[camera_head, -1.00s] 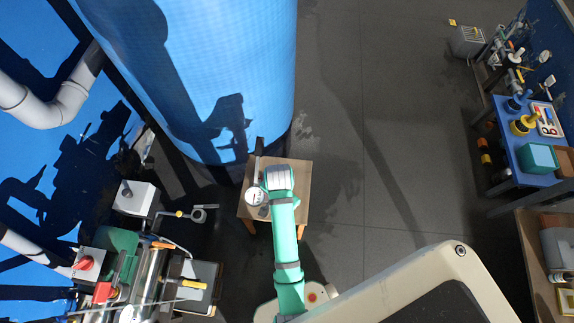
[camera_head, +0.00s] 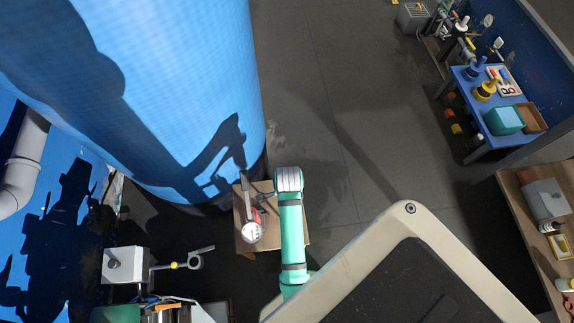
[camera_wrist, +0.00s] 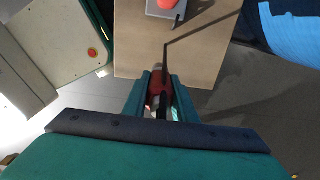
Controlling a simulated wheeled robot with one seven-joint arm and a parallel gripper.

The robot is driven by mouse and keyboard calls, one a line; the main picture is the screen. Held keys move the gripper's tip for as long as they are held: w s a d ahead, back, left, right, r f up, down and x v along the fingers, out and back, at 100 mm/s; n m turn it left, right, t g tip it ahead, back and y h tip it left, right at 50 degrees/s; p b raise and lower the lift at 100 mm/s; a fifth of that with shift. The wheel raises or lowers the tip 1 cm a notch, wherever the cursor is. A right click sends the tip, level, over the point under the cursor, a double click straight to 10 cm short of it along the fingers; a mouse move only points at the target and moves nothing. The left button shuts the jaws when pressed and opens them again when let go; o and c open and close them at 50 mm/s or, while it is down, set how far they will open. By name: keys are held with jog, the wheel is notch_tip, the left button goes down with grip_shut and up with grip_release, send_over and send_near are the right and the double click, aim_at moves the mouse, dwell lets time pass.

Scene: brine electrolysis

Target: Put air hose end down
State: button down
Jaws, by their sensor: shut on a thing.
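My gripper (camera_wrist: 160,92) shows in the wrist view with both teal fingers closed around a partly hidden red and dark piece (camera_wrist: 158,82). I take this piece to be the air hose end, but its shape is hard to make out. It is over or near the edge of a small wooden table (camera_wrist: 195,60); I cannot tell whether it touches anything. A tool with a round gauge (camera_head: 252,231) and a red part is at the table's left.
A large blue tank (camera_head: 190,100) stands directly behind the table. A grey box on a stand (camera_head: 125,264) is at left. A grey box with a red top (camera_wrist: 165,8) shows in the wrist view. A blue workbench (camera_head: 490,140) is at right; open floor (camera_head: 340,120) lies between.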

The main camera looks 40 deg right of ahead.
jog(key=shift+w+d+f, duration=0.6)
jog(key=shift+w+f, duration=0.15)
jog(key=shift+f, duration=0.8)
jog(key=shift+w+d+f, duration=0.55)
jog(key=shift+w+f, duration=0.2)
jog(key=shift+f, duration=0.8)
jog(key=shift+w+d+f, duration=0.6)
jog(key=shift+w+f, duration=0.15)
jog(key=shift+f, duration=0.8)
jog(key=shift+f, duration=0.1)
jog(key=c, duration=1.5)
grip_release()
jog(key=shift+o, duration=0.2)
notch_tip(320, 180, up, 12)
